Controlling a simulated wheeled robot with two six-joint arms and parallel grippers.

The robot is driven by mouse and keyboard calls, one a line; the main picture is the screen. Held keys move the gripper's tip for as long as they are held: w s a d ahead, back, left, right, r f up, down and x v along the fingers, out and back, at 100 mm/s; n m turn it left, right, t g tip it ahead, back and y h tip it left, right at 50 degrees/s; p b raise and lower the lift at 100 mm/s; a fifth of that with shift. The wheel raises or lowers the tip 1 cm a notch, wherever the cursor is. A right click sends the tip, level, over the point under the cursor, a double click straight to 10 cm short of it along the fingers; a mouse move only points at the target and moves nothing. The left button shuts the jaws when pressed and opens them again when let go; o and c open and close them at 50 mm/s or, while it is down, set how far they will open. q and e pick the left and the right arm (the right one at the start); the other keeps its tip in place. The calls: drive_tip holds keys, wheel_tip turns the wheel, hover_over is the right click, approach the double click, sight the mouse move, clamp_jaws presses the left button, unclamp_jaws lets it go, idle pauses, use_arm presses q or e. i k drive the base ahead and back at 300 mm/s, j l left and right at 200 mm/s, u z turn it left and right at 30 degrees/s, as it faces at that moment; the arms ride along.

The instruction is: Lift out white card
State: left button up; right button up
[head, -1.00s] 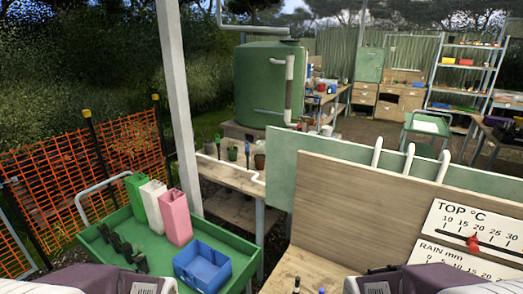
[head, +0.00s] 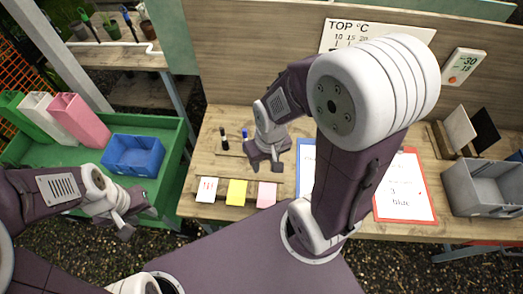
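A white card (head: 206,190) with red marks lies or leans in a wooden strip at the table's front left, beside a yellow card (head: 236,192) and a pink card (head: 267,194). A larger pale panel (head: 460,130) stands in a wooden holder at the right, beside a dark one. My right gripper (head: 265,164) points down over the table, just behind the card strip, fingers apart and nothing seen between them. My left gripper (head: 135,220) is near the green cart's front edge, away from the cards, fingers apart and empty.
Two marker pens (head: 225,139) stand behind the cards. A red-edged sheet (head: 408,195) and a blue-edged one, partly hidden by my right arm, lie to the right. A grey bin (head: 482,190) is at far right. The green cart (head: 178,160) holds a blue bin (head: 133,154).

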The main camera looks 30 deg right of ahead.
sight(208, 185)
drive_tip(key=j+z, duration=0.25)
drive_tip(key=z, duration=0.15)
drive_tip(key=k+j+z, duration=0.1)
drive_tip(key=z, duration=0.35)
drive_tip(key=k+j+z, duration=0.1)
drive_tip(key=j+z, duration=0.3)
drive_tip(key=k+z, duration=0.1)
drive_tip(key=z, duration=0.35)
drive_tip(key=k+j+z, duration=0.15)
drive_tip(key=z, duration=0.25)
